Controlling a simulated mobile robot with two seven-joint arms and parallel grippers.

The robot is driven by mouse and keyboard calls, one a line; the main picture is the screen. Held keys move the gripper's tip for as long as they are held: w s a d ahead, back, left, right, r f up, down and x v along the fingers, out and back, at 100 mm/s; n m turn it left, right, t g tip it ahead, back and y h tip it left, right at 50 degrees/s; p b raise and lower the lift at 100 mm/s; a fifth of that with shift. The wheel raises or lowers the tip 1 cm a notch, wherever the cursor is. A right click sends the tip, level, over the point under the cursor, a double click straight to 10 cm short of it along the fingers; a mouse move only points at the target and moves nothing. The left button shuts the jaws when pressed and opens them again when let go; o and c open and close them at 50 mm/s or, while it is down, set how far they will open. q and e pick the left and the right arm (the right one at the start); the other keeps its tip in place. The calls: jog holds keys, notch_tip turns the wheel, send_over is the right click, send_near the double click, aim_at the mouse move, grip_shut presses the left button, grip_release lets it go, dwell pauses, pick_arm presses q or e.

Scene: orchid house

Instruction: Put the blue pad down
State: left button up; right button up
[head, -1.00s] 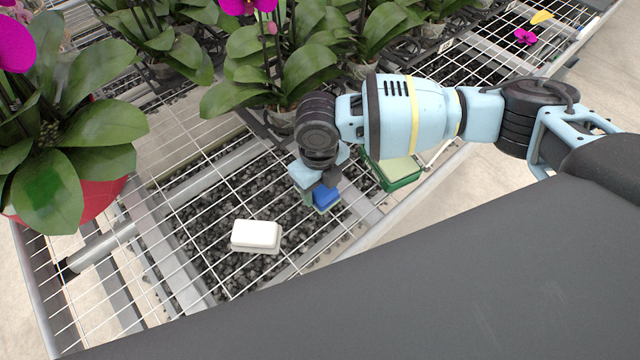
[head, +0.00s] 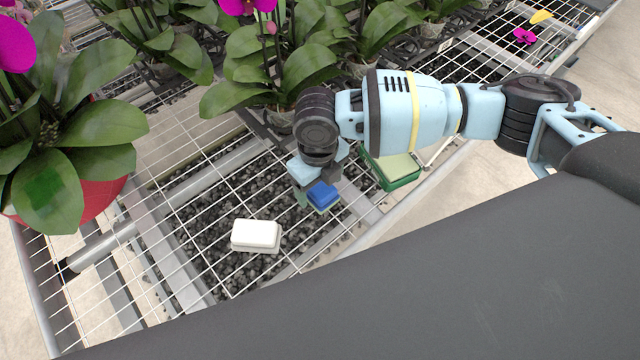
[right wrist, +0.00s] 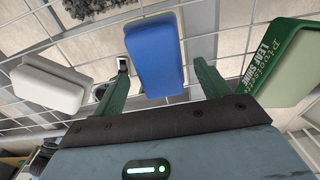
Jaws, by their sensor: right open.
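The blue pad (head: 322,194) lies on the wire mesh bench, just in front of my right gripper (head: 317,184). In the right wrist view the pad (right wrist: 155,55) sits between and beyond the two green fingers of my right gripper (right wrist: 163,85). The fingers are spread, with a gap visible on each side of the pad. The pad has a paler layer under its blue top. My left gripper is not in view.
A white pad (head: 256,235) lies on the mesh to the left. A green leaf shine container (head: 400,183) stands close on the right. Potted orchids (head: 280,75) line the back, and a red pot (head: 85,205) is at left. Bare mesh lies between the pads.

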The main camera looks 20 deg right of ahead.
aim_at(318, 185)
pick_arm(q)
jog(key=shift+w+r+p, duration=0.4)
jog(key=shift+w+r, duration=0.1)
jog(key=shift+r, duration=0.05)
pick_arm(e)
notch_tip(318, 185, up, 11)
jog(key=shift+w, duration=0.15)
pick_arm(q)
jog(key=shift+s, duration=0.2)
pick_arm(e)
jog(key=shift+a+r, duration=0.1)
